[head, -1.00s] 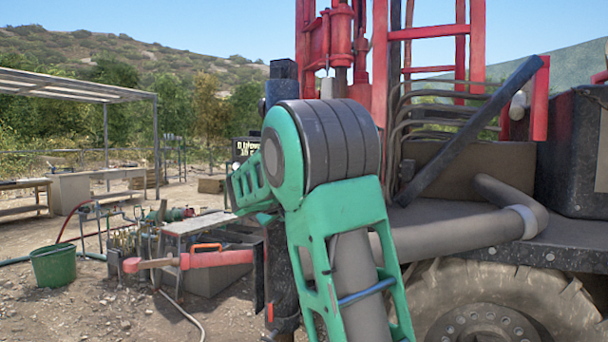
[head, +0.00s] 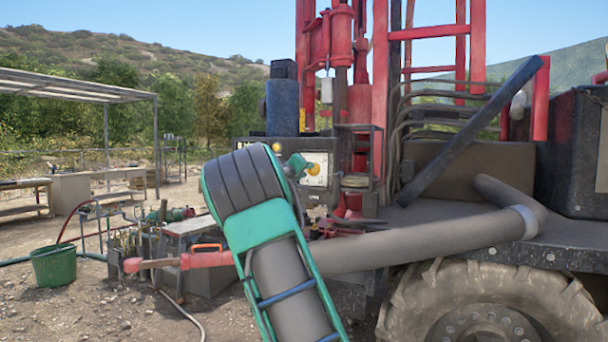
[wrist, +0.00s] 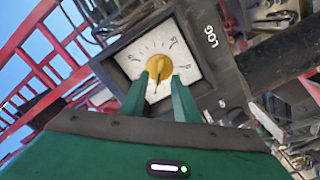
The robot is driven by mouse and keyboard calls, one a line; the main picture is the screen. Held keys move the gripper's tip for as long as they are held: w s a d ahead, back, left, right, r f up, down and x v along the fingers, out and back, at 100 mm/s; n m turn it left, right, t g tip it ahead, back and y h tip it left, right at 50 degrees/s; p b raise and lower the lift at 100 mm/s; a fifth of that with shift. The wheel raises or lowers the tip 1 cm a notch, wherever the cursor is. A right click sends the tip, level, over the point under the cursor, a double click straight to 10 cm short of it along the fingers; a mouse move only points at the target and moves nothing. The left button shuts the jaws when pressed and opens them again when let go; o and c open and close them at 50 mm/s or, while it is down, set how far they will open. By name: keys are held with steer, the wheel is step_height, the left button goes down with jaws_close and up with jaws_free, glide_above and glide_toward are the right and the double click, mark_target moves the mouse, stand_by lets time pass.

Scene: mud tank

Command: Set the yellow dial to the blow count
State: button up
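The yellow dial (wrist: 158,66) is a round knob with a pointer on a square white face (wrist: 183,55) with printed marks and numbers, too small to read surely. The face sits on a dark panel (wrist: 217,62) lettered "LOG". In the wrist view my gripper (wrist: 160,76) is open, its two green fingers pointing at the dial, one to each side of the knob's lower part. I cannot tell whether they touch it. In the head view the dial (head: 314,169) shows on its white face, just right of my gripper (head: 300,162).
A red drill rig (head: 380,80) with hoses rises behind the panel. A green bucket (head: 54,265) stands on the ground at left.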

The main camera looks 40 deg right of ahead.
steer(key=shift+x, duration=1.1)
steer(key=shift+c, duration=0.7)
jaws_close()
